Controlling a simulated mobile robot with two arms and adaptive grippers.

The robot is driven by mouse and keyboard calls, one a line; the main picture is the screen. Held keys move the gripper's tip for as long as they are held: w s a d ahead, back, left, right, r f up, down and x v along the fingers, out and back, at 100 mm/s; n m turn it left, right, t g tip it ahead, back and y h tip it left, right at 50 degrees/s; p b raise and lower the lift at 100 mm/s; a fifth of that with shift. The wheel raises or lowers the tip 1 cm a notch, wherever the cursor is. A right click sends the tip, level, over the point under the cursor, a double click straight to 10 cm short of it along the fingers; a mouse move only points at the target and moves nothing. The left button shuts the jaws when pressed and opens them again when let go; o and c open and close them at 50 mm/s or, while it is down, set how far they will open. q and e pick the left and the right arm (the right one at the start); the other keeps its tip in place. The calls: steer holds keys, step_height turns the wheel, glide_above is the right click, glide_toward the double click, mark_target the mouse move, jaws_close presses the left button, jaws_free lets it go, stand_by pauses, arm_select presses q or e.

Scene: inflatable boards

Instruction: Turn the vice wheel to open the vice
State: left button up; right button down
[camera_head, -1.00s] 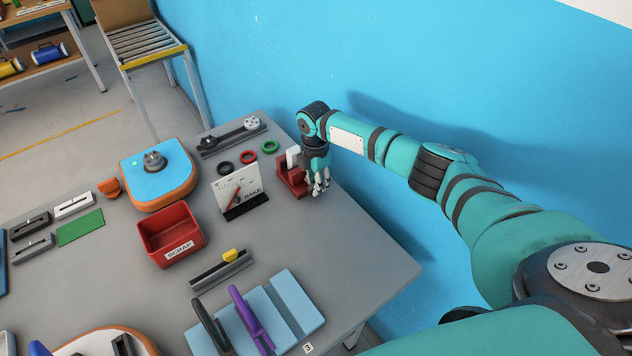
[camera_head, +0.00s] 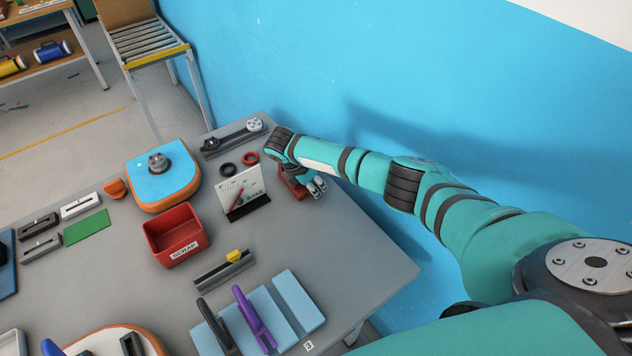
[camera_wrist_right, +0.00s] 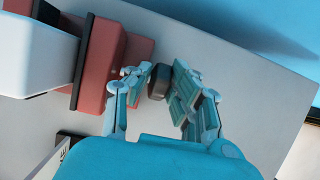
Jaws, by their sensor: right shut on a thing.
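The red vice (camera_head: 290,185) stands near the right edge of the grey bench, mostly hidden behind my right wrist in the head view. In the right wrist view, the vice's red body (camera_wrist_right: 103,65) has dark jaw faces, with a white block (camera_wrist_right: 38,60) by them. My right gripper (camera_head: 318,186) is at the vice's right side. In the right wrist view, my right gripper (camera_wrist_right: 160,92) has its fingers on both sides of a small dark brown piece of the vice wheel (camera_wrist_right: 158,80) and is shut on it. The rest of the wheel is hidden. My left gripper is out of view.
A gauge board (camera_head: 240,193) stands just left of the vice. The blue wall (camera_head: 400,90) is close behind my right arm.

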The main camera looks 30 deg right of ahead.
steer(key=shift+a+h, duration=0.25)
steer(key=shift+h, duration=0.85)
steer(key=c, duration=1.5)
jaws_free()
steer(key=v, duration=1.2)
steer(key=shift+s+a, duration=0.15)
